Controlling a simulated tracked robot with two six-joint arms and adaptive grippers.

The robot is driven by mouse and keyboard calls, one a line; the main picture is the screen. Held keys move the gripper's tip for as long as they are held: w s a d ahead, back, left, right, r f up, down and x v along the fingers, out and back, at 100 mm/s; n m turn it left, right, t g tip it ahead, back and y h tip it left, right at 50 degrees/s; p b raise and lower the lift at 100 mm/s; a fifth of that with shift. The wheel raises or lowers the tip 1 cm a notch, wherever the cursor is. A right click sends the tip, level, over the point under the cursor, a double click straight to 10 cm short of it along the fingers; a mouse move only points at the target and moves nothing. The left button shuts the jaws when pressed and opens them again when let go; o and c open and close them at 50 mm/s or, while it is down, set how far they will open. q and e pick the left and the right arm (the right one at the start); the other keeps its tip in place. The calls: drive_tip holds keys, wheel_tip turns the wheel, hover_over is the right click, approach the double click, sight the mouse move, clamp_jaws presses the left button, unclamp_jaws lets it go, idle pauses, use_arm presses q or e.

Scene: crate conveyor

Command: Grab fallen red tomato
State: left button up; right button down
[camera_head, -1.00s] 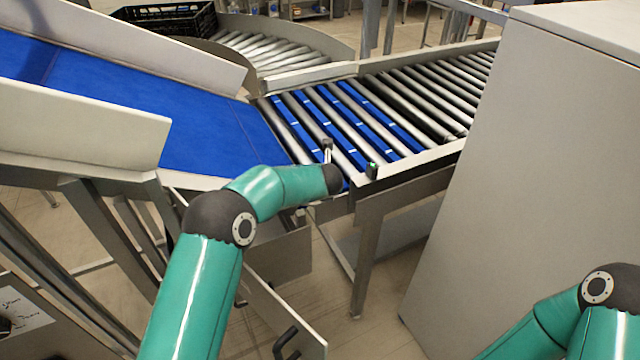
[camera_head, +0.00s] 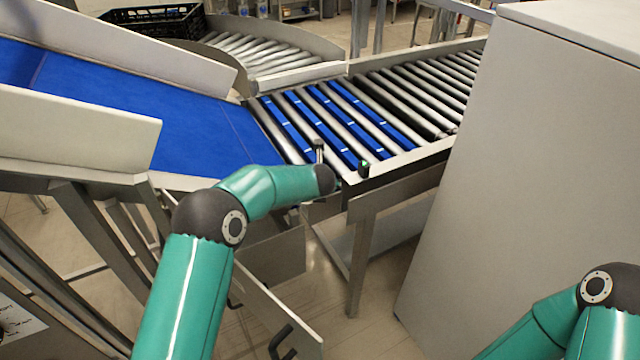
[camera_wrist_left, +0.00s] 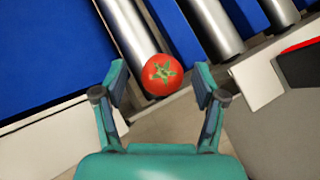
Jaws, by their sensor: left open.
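The red tomato (camera_wrist_left: 161,75), with a green star-shaped stem, shows in the left wrist view at the near end of a metal roller. I cannot tell what it rests on. My left gripper (camera_wrist_left: 160,84) is open, with one finger on each side of the tomato and visible gaps between. In the head view, my left arm reaches to the near edge of the roller conveyor (camera_head: 395,85); its gripper is mostly hidden behind the wrist, and the tomato is not visible there. Only part of my right arm shows at lower right, without its gripper.
A blue belt (camera_head: 180,125) slopes down to the rollers from the left, between metal side walls. A large grey cabinet (camera_head: 480,180) stands on the right. A black crate (camera_head: 150,20) sits at the back left. Open floor lies below the conveyor.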

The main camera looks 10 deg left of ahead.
use_arm(q)
drive_tip(key=v, duration=1.1)
drive_tip(key=shift+s+r, duration=0.25)
drive_tip(key=shift+s, duration=0.1)
